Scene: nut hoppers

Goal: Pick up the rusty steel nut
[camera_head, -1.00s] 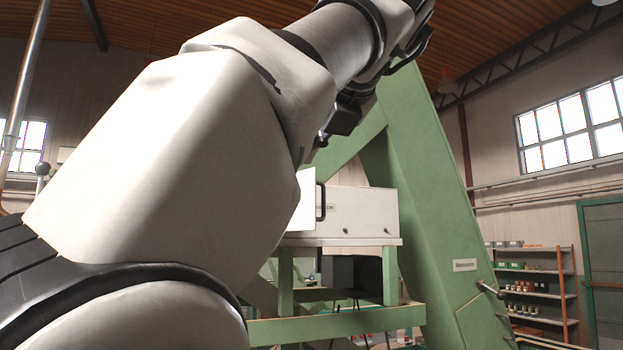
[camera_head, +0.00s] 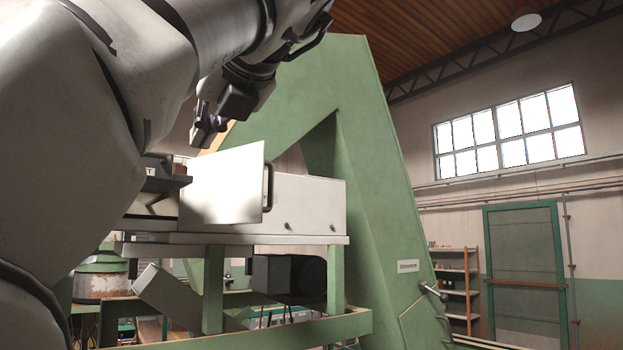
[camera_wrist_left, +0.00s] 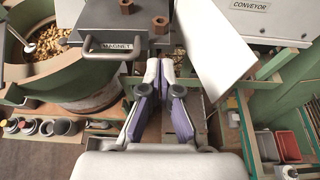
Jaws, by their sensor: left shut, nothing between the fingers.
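My left gripper (camera_head: 207,132) hangs over the white box on the green stand, close to its open white door. In the left wrist view its two purple-padded fingers (camera_wrist_left: 160,66) are together and empty. A brown, rusty-looking nut (camera_wrist_left: 160,24) lies just beyond the fingertips on the grey ledge marked MAGNET (camera_wrist_left: 98,22). In the head view only a small brown shape (camera_head: 181,167) shows on the dark ledge. My right gripper is out of view.
The open white door (camera_wrist_left: 215,50) stands close right of the fingers, beside a box marked CONVEYOR (camera_wrist_left: 258,14). A green hopper (camera_wrist_left: 85,75) of nuts is at left. Red and grey bins (camera_wrist_left: 285,145) are at lower right. A green frame (camera_head: 365,190) rises behind.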

